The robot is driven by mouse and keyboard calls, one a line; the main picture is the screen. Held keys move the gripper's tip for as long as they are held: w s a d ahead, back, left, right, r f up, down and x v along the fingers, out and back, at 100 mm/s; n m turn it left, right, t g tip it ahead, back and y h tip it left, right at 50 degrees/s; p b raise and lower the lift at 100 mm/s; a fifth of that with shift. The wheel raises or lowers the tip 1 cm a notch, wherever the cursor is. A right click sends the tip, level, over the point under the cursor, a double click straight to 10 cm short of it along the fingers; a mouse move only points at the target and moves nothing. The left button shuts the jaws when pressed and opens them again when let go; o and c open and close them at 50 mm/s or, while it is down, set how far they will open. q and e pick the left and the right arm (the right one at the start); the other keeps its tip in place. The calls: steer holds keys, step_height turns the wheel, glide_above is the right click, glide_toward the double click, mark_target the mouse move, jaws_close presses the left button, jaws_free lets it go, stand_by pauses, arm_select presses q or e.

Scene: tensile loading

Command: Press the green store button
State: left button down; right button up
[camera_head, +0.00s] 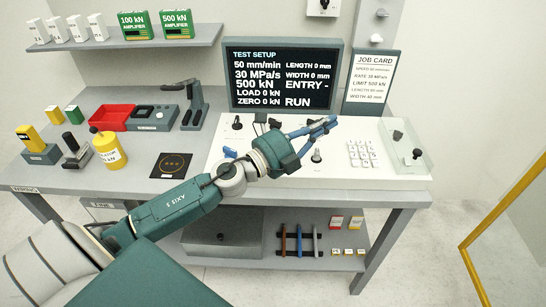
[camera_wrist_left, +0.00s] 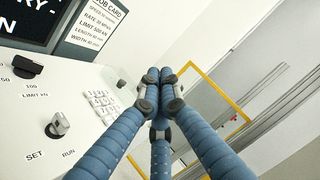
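The white control panel (camera_head: 400,178) lies on the bench below a dark display (camera_head: 283,78) reading "TEST SETUP". I cannot make out a green store button on it in either view; my arm covers part of the panel. My left gripper (camera_head: 328,122) is above the panel, in front of the display. In the left wrist view the blue fingertips (camera_wrist_left: 160,76) are together with nothing between them. A white keypad (camera_head: 362,153) is right of the gripper; it also shows in the left wrist view (camera_wrist_left: 103,102). A SET/RUN knob (camera_wrist_left: 58,125) is left of the fingers.
A job card (camera_head: 373,80) stands beside the display. A clear cover (camera_head: 407,147) is at the panel's right end. A yellow frame (camera_head: 468,258) stands at right.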

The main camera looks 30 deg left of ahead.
arm_select(q)
steer(key=a+f+m+g+y, duration=0.2)
steer(key=a+f+m+g, duration=0.1)
steer(key=a+m+g, duration=0.2)
steer(key=s+a+f+m+g+y, duration=0.1)
steer(key=a+f+m+g, duration=0.2)
steer(key=a+m, duration=0.7)
steer(key=shift+s+g+y, duration=0.15)
steer(key=shift+g+y, duration=0.25)
steer(key=shift+g, duration=0.6)
step_height(320, 180, down, 8)
steer(key=b, duration=0.4)
steer(key=shift+r, duration=0.2)
steer(key=shift+f+b, duration=0.5)
steer(key=shift+f, duration=0.15)
steer(key=shift+f+b, duration=0.4)
steer(key=shift+b, duration=0.15)
